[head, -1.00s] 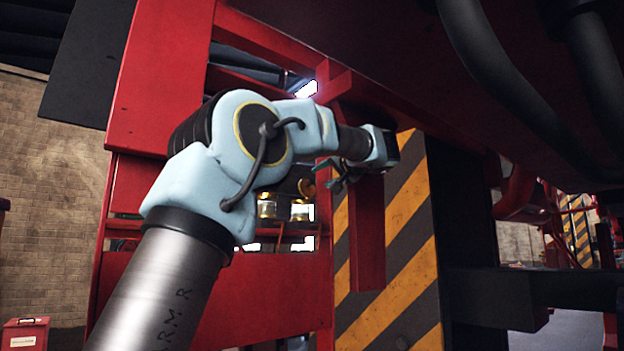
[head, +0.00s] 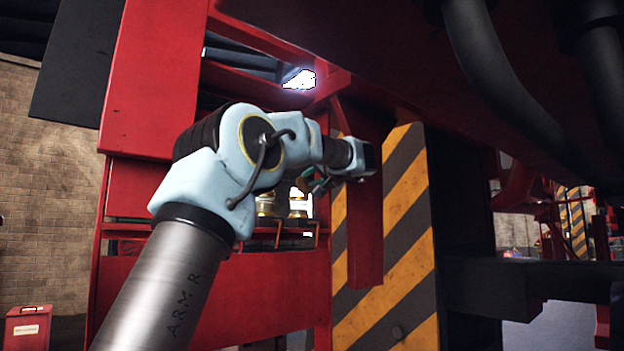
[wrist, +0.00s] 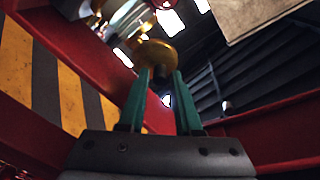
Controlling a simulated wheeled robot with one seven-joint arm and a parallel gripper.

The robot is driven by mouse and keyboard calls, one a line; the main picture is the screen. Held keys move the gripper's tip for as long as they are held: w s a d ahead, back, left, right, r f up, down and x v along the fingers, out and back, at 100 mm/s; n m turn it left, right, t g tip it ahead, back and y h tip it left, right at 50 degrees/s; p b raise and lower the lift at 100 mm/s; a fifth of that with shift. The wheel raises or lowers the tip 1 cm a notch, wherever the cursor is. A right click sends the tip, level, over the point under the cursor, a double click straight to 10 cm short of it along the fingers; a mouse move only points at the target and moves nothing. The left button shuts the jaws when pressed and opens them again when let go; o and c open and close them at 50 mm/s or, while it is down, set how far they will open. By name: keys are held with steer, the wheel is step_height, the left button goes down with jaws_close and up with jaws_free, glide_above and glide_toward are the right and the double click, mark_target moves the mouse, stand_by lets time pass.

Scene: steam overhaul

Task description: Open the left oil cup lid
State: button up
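Two small brass-and-glass oil cups stand on a red ledge in the head view: the left oil cup (head: 265,204) and the right oil cup (head: 298,206). My gripper (head: 309,183) is just above and to the right of them, partly hiding the area over the right cup. In the wrist view a round gold disc (wrist: 156,52), which looks like a lid, is just beyond the tips of my gripper (wrist: 161,74). The green fingers are apart, with a gap between them. I cannot tell whether they touch the disc or which cup it belongs to.
A red upright beam (head: 367,225) stands right beside my gripper, before a yellow-and-black striped panel (head: 405,235). Red frame bars cross above. Thick dark pipes (head: 500,80) hang at the upper right. A brick wall (head: 50,190) is at far left.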

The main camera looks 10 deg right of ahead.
jaws_close()
steer(key=shift+f, duration=0.1)
steer(key=b, duration=0.2)
steer(key=f+t+b, duration=0.1)
steer(key=b, duration=0.2)
steer(key=shift+s+d, duration=0.15)
steer(key=shift+s, duration=0.05)
steer(key=b, duration=0.2)
steer(key=t+b, duration=0.1)
steer(key=b, duration=0.2)
steer(key=shift+s+d+f+m+y, duration=0.1)
steer(key=shift+s+f+m+y, duration=0.1)
steer(key=shift+f+m+y, duration=0.1)
steer(key=shift+t+b, duration=0.4)
steer(key=shift+b, duration=0.05)
steer(key=shift+s+r+b, duration=0.1)
steer(key=shift+r+b, duration=0.15)
steer(key=shift+b, duration=0.2)
